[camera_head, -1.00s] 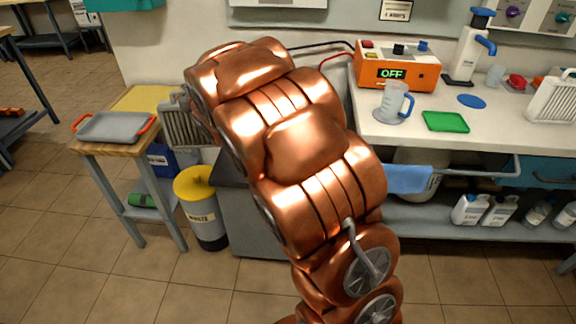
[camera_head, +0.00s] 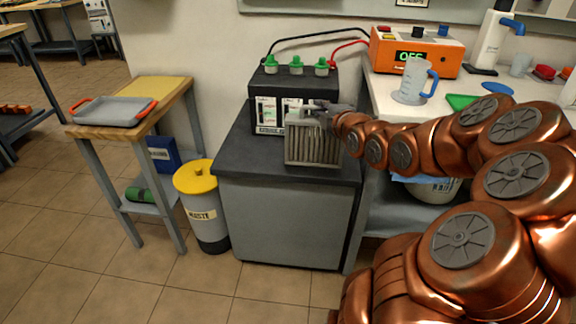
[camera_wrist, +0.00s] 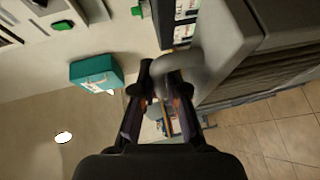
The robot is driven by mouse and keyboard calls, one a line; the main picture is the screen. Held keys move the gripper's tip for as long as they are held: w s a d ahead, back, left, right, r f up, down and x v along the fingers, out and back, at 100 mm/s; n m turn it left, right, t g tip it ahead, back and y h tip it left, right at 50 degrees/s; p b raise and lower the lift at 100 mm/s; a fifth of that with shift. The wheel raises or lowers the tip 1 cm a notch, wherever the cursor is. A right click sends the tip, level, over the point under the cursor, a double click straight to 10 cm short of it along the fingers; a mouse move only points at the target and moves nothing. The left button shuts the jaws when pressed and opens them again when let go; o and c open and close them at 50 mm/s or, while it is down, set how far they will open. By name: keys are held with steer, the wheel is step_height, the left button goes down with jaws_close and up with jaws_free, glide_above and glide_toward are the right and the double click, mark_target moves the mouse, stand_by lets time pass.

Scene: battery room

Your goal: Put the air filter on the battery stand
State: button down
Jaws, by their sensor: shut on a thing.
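The air filter (camera_head: 314,143) is a grey pleated panel in a pale frame with a handle on top. It is upright above the front of the battery stand (camera_head: 280,225), a grey cabinet with a dark top. I cannot tell whether its lower edge touches the top. My gripper (camera_head: 325,108) is shut on the filter's handle. In the wrist view, my gripper (camera_wrist: 166,88) has its fingers around the curved grey handle, and the filter's pleats (camera_wrist: 270,72) fill the right side.
A black battery (camera_head: 293,93) with green caps stands on the stand behind the filter, with cables to an orange charger (camera_head: 416,52). A yellow-lidded waste bin (camera_head: 203,205) and a side table with a grey tray (camera_head: 112,111) are at left. The stand top's left part is bare.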

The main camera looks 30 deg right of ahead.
steer(key=shift+s+d+b, duration=0.35)
steer(key=shift+s+b, duration=0.05)
steer(key=shift+s, duration=0.4)
steer(key=shift+s+d+b, duration=0.3)
steer(key=shift+s+b, duration=0.1)
steer(key=shift+s, duration=0.4)
steer(key=w+a+f, duration=0.1)
steer(key=w+f, duration=0.1)
steer(key=w, duration=0.6)
steer(key=w+a+f+b, duration=0.1)
steer(key=w+f, duration=0.2)
steer(key=w, duration=0.4)
steer(key=shift+w+b, duration=0.3)
steer(key=shift+w, duration=0.05)
steer(key=shift+a+f, duration=0.1)
steer(key=shift+f, duration=0.05)
steer(key=c, duration=1.2)
jaws_free()
